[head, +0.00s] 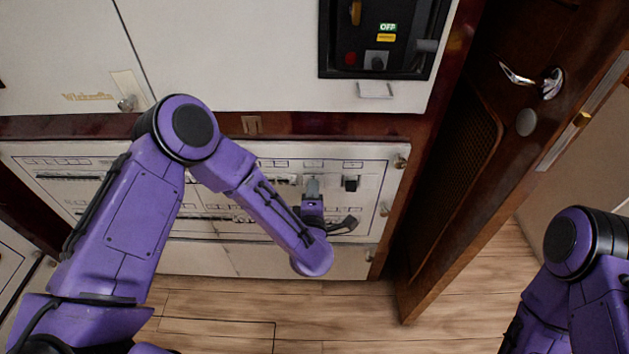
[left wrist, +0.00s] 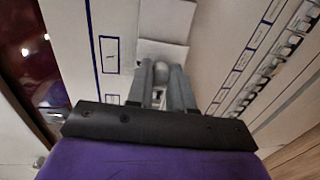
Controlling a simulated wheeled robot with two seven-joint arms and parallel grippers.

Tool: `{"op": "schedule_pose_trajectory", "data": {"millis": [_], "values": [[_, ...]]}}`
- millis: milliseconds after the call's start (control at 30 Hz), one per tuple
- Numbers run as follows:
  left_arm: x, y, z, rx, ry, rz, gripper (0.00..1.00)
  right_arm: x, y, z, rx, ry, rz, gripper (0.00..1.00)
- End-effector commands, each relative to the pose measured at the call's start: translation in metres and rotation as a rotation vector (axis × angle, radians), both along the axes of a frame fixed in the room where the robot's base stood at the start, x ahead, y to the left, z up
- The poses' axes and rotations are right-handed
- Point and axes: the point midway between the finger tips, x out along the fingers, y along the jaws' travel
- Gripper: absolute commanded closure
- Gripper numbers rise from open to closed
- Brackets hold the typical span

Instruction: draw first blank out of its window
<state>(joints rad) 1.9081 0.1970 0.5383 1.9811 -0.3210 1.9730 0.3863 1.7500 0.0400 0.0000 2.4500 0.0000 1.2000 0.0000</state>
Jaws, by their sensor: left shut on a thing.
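The white breaker panel (head: 375,185) stands upright on the low front ahead of me, with rows of labelled windows. My left gripper (head: 312,188) is at the upper row, towards the panel's right end. In the left wrist view, my left gripper (left wrist: 162,75) has its two grey fingers close together, shut on a pale blank (left wrist: 162,54) at their tips. The fingers hide part of the blank, and I cannot tell how far it sits in or out of its window. My right gripper is not in view; only its purple arm shows at the right edge.
A black switch (head: 350,184) sticks out just right of my left gripper. Above is a white cabinet front with a black control box (head: 385,40). A brown door (head: 470,150) stands open at right. The wooden floor (head: 340,312) below is clear.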

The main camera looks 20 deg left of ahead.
Motion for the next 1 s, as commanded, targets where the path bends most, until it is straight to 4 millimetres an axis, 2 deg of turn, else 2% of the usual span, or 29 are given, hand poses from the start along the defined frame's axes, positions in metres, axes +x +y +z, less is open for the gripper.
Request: {"op": "schedule_pose_trajectory", "data": {"millis": [667, 1000], "values": [[-0.027, -0.008, 0.0, 0.001, 0.001, -0.001, 1.0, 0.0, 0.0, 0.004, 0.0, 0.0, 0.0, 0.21], [-0.057, -0.017, 0.0, 0.001, 0.001, -0.003, 1.0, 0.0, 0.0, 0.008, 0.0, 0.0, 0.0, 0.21]]}}
